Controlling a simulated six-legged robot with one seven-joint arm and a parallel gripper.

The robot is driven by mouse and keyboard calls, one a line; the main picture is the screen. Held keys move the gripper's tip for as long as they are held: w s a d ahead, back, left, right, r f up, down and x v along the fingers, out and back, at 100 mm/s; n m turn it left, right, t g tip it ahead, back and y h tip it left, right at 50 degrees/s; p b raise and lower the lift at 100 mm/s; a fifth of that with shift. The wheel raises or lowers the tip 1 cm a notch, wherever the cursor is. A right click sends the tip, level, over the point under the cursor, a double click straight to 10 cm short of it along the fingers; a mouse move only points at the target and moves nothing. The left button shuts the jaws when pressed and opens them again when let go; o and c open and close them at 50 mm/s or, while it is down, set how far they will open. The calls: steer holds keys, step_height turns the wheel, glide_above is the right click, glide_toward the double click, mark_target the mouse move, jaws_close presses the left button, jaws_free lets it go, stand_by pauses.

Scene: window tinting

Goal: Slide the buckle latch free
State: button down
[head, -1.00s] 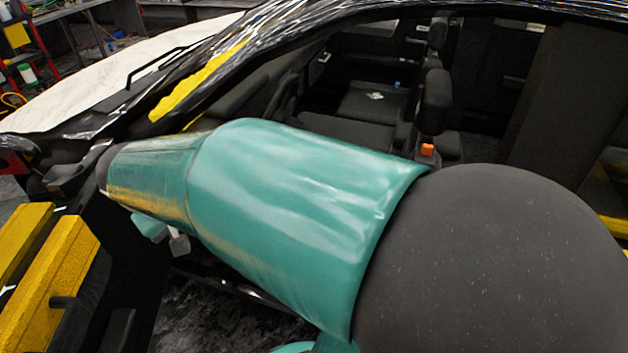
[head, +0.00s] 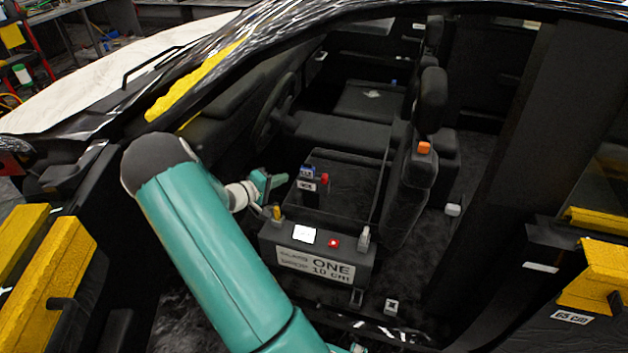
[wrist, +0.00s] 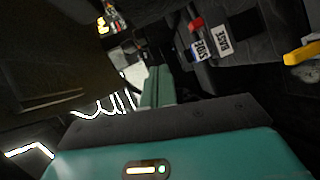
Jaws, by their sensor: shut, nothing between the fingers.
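My gripper (head: 268,186) is inside the car's door opening, left of and a little above a black box. In the wrist view its teal fingers (wrist: 157,86) are together with nothing between them. I cannot tell for certain which part is the buckle latch. A small grey upright piece (head: 363,238) stands at the right end of the box. An orange block (head: 424,148) sits on the side of the black seat (head: 415,185). My gripper is apart from both. A small pale piece (head: 453,210) lies right of the seat.
Yellow padded bars (head: 50,285) flank the opening.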

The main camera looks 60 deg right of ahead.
mark_target(321, 179)
steer(key=s+d+f+n+t+h, duration=0.1)
steer(key=d+f+n+t, duration=0.1)
steer(key=d+f, duration=0.2)
steer(key=s+d+f+n+t+h, duration=0.1)
steer(key=d+f+n+h, duration=0.1)
steer(key=f, duration=0.7)
steer(key=shift+d+f+t, duration=0.15)
steer(key=shift+d+t, duration=0.25)
steer(key=shift+d, duration=0.45)
steer(key=shift+s+d, duration=0.15)
steer(key=d, duration=0.9)
steer(key=shift+s+d, duration=0.35)
steer(key=shift+s, duration=0.05)
steer(key=shift+s+d, duration=0.15)
steer(key=shift+s, duration=0.85)
